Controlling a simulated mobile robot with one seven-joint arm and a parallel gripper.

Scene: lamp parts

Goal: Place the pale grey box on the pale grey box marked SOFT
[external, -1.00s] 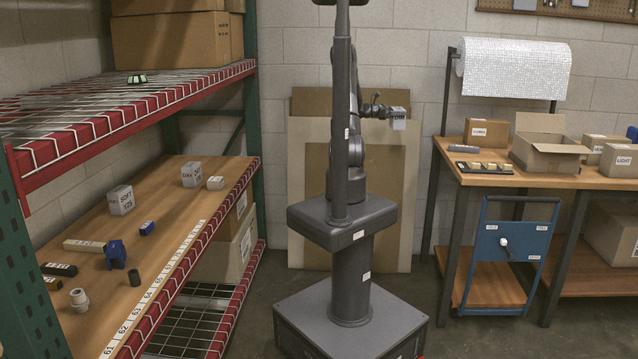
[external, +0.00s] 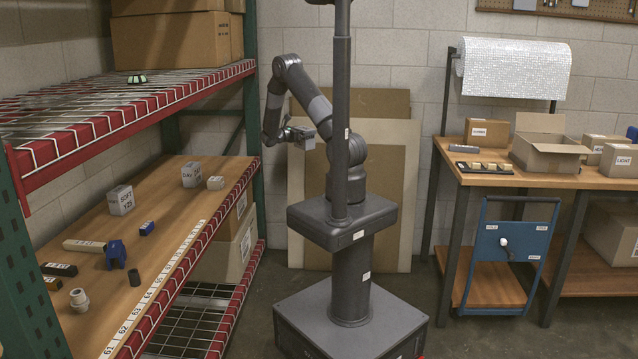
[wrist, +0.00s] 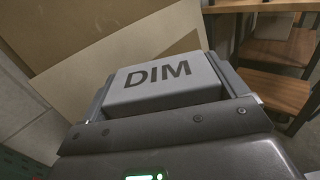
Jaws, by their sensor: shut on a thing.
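My gripper (external: 301,136) is shut on a pale grey box (wrist: 163,84), whose face reads DIM in the wrist view. The held box sits between the two fingers, in the air left of my column and to the right of the shelf. The pale grey box marked SOFT (external: 121,200) stands on the wooden shelf (external: 165,215) toward the back left edge, apart from my gripper. Its top looks bare. Another grey box, marked DAY (external: 193,174), stands farther back on the same shelf, with a small pale block (external: 215,183) beside it.
A wire upper shelf (external: 120,110) with a red beam (external: 140,112) hangs over the wooden shelf. Dark blocks, blue parts (external: 116,254) and a pale fitting (external: 79,300) lie nearer the front. A workbench (external: 540,180) with cartons stands at the right.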

